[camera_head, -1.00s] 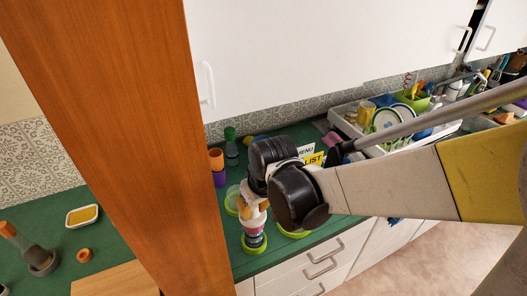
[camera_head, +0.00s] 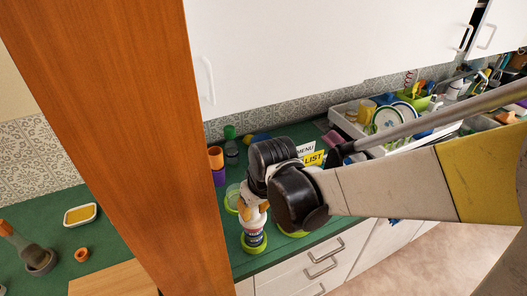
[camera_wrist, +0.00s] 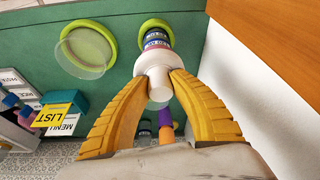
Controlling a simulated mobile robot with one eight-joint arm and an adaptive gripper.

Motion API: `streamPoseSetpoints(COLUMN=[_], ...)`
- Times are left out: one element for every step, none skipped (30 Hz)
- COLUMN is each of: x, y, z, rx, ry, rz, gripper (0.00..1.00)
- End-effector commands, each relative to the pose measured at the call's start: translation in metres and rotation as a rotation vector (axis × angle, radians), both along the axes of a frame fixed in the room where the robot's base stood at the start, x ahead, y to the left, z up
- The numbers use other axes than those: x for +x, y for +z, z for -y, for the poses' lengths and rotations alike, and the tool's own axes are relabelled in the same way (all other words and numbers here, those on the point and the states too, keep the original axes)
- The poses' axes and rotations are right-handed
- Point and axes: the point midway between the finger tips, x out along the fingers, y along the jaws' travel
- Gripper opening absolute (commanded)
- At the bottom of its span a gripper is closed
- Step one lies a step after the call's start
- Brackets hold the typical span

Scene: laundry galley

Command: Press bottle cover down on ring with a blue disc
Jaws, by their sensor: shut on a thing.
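The bottle (camera_head: 253,229), white with a blue and red label, stands upright at a green ring (camera_head: 254,247) near the counter's front edge. In the wrist view the bottle's white top (camera_wrist: 158,80) lies between my yellow fingers, and its label (camera_wrist: 156,40) shows beyond a wide white collar. The green ring (camera_wrist: 156,25) curves around its far end. My gripper (camera_wrist: 160,82) is shut on the bottle's white top; it also shows in the head view (camera_head: 248,212). I cannot make out a blue disc apart from the label; the bottle hides the ring's middle.
Another green ring (camera_wrist: 110,40) with a clear round piece lies beside the bottle. LIST and MENU signs (camera_head: 313,159), orange and purple cups (camera_head: 216,158) and a dish rack (camera_head: 345,112) stand behind. An orange wooden post (camera_head: 150,130) rises at left.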

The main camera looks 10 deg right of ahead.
Motion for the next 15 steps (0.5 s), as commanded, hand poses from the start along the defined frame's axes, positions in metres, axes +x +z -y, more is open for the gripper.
streamPoseSetpoints(x=[0.0000,0.0000,0.0000,0.0000,0.0001,0.0000,0.0000,0.0000,0.0000,0.0000,0.0000,0.0000,0.0000,0.0000,0.0000], y=[0.0002,0.0003,0.0002,0.0001,-0.0002,-0.0006,-0.0010,-0.0016,-0.0023,-0.0030,-0.0037,-0.0045,-0.0052,-0.0058,-0.0052], z=[0.0000,0.0000,0.0000,0.0000,0.0000,0.0000,0.0000,0.0000,0.0000,0.0000,0.0000,0.0000,0.0000,0.0000,0.0000], rx=[0.000,0.000,0.000,0.000,0.000,0.000,0.000,0.000,0.000,0.000,0.000,0.000,0.000,0.000,0.000], ry=[0.000,0.000,0.000,0.000,0.000,0.000,0.000,0.000,0.000,0.000,0.000,0.000,0.000,0.000,0.000], rz=[0.000,0.000,0.000,0.000,0.000,0.000,0.000,0.000,0.000,0.000,0.000,0.000,0.000,0.000,0.000], gripper=[0.00,0.00,0.00,0.00,0.00,0.00,0.00,0.00,0.00,0.00,0.00,0.00,0.00,0.00,0.34])
